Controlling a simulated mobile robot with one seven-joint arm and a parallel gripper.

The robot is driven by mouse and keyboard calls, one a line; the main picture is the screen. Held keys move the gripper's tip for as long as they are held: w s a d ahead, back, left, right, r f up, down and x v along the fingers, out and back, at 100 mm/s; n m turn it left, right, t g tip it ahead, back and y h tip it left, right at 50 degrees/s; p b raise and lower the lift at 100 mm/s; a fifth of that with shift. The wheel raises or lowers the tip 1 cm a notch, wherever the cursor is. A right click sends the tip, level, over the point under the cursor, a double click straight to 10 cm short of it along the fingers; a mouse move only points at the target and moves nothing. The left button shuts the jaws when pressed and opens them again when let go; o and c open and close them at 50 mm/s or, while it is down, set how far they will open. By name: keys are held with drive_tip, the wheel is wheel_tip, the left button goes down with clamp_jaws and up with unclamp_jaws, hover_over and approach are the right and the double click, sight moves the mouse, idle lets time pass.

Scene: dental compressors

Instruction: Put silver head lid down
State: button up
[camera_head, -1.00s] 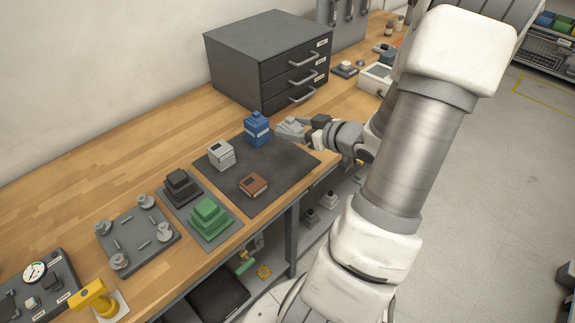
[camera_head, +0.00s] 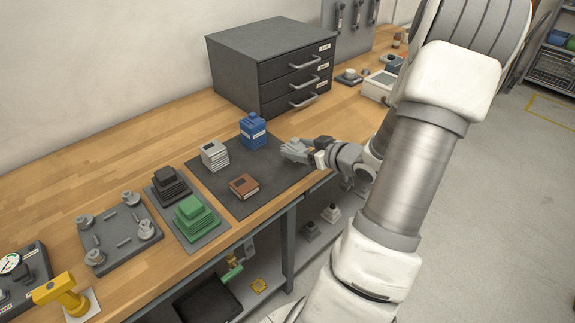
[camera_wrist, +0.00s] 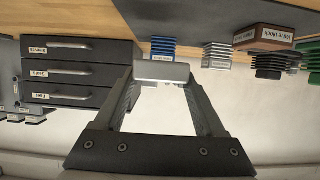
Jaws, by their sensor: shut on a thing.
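The silver head lid (camera_wrist: 162,72) is a pale grey piece between my fingertips in the wrist view. In the head view my gripper (camera_head: 298,151) is shut on the lid (camera_head: 291,151), over the right end of the dark mat (camera_head: 222,182). I cannot tell whether the lid touches the mat. A blue finned block (camera_head: 253,132) stands left of and behind my gripper. A silver finned block (camera_head: 214,155) and a brown valve block (camera_head: 244,186) stand further left on the mat. In the wrist view these blocks appear upside down.
A dark three-drawer cabinet (camera_head: 270,66) stands behind the mat. Left of the mat are a tray with black and green stepped blocks (camera_head: 195,217), a grey plate with posts (camera_head: 117,236) and a yellow handle (camera_head: 62,294).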

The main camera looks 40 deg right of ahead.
sight(288, 168)
drive_tip(key=w+f, duration=0.1)
drive_tip(key=w+a+f, duration=0.1)
drive_tip(key=w, duration=0.1)
drive_tip(key=shift+b, duration=0.3)
drive_tip(key=shift+f+b, duration=0.55)
drive_tip(key=shift+f, duration=1.4)
drive_tip(key=shift+f, duration=0.1)
drive_tip(key=o, duration=1.5)
drive_tip(key=shift+f, duration=0.1)
drive_tip(key=shift+s+r, duration=0.1)
drive_tip(key=shift+r, duration=0.2)
drive_tip(key=p+v, duration=0.2)
drive_tip(key=v, duration=0.9)
drive_tip(key=shift+s, duration=0.35)
